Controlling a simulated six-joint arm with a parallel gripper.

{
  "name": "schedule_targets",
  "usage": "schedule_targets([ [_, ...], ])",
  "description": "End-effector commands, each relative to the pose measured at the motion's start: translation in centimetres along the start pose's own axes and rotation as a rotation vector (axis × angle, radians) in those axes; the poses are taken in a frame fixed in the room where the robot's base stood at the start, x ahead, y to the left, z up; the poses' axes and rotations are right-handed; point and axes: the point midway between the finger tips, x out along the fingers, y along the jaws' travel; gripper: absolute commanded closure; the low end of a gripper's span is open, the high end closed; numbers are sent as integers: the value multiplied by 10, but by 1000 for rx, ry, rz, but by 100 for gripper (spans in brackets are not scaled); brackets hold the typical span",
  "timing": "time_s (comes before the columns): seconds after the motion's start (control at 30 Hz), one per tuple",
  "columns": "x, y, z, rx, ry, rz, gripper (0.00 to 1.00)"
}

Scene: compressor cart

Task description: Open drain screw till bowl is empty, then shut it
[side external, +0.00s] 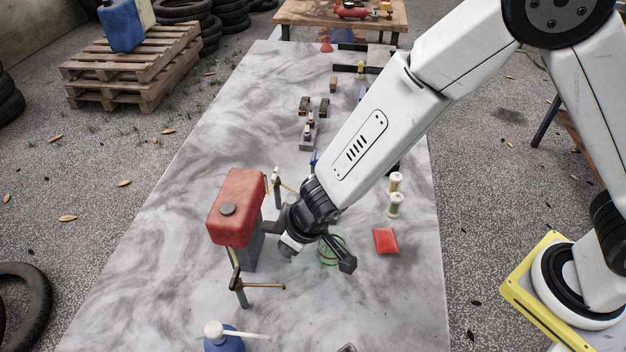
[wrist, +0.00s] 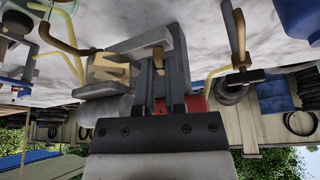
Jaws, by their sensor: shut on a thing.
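My gripper (wrist: 160,66) is shut on a small brass-coloured piece (wrist: 158,60) at its fingertips, which appears to be the drain screw. In the side view my gripper (side external: 279,236) is just right of a grey post under a red tank (side external: 237,208), and my wrist hides the fingertips and what they hold. A pale, yellowish, see-through part (wrist: 108,68) beside the fingers in the wrist view may be the bowl. I cannot tell how much liquid it holds.
Clamps with brass bars (side external: 262,285) stand in front of and behind the tank. A blue bottle (side external: 224,342) with a white spout is at the front. A green ring (side external: 333,249), red packet (side external: 386,240) and white spools (side external: 396,205) lie to the right. The front right tabletop is mostly clear.

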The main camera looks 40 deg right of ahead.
Motion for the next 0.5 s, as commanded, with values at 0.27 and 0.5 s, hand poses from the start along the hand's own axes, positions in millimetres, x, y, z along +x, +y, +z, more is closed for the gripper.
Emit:
schedule_targets([
  [0.27, -1, 0, -1, -1, 3, -2, 100],
  [0.5, 0, 0, -1, -1, 2, -1, 51],
])
